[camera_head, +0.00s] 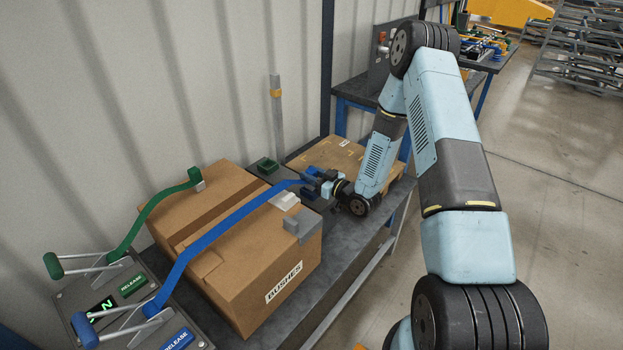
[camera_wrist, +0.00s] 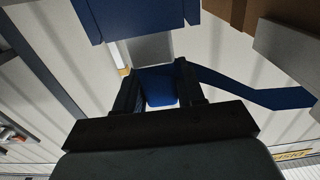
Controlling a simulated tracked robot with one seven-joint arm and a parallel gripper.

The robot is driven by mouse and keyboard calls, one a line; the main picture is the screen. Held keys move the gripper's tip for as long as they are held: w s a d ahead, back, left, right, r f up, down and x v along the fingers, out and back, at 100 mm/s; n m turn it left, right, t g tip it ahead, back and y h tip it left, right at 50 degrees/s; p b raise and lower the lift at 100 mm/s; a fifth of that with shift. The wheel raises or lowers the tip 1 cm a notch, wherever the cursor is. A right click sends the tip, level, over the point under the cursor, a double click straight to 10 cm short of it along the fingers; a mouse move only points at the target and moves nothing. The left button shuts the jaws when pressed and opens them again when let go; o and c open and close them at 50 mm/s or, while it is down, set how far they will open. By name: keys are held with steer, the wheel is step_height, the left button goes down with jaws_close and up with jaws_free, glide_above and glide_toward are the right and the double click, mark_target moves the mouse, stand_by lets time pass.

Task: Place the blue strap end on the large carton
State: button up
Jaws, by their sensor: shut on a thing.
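My gripper (camera_head: 316,182) is shut on the blue strap end, which shows between the fingers in the wrist view (camera_wrist: 161,90). The blue strap (camera_head: 225,228) runs taut from the blue-handled ratchet (camera_head: 135,325) at lower left, above the large carton (camera_head: 245,283) marked BUSHES, to my gripper just past the carton's far end. In the wrist view the strap (camera_wrist: 265,97) leads off right. A dark blue block (camera_head: 310,192) is close by my gripper; how far apart they are, I cannot tell.
A green strap (camera_head: 150,212) reaches the carton's left side. A grey corner piece (camera_head: 300,227) and a white piece (camera_head: 285,200) sit on the carton's right far part. A green block (camera_head: 267,165) and a flatter carton (camera_head: 345,157) are behind. A grey post (camera_head: 277,115) stands near the wall.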

steer(key=shift+s+f, duration=0.15)
steer(key=shift+f, duration=0.8)
steer(key=shift+f, duration=0.2)
steer(key=o, duration=1.1)
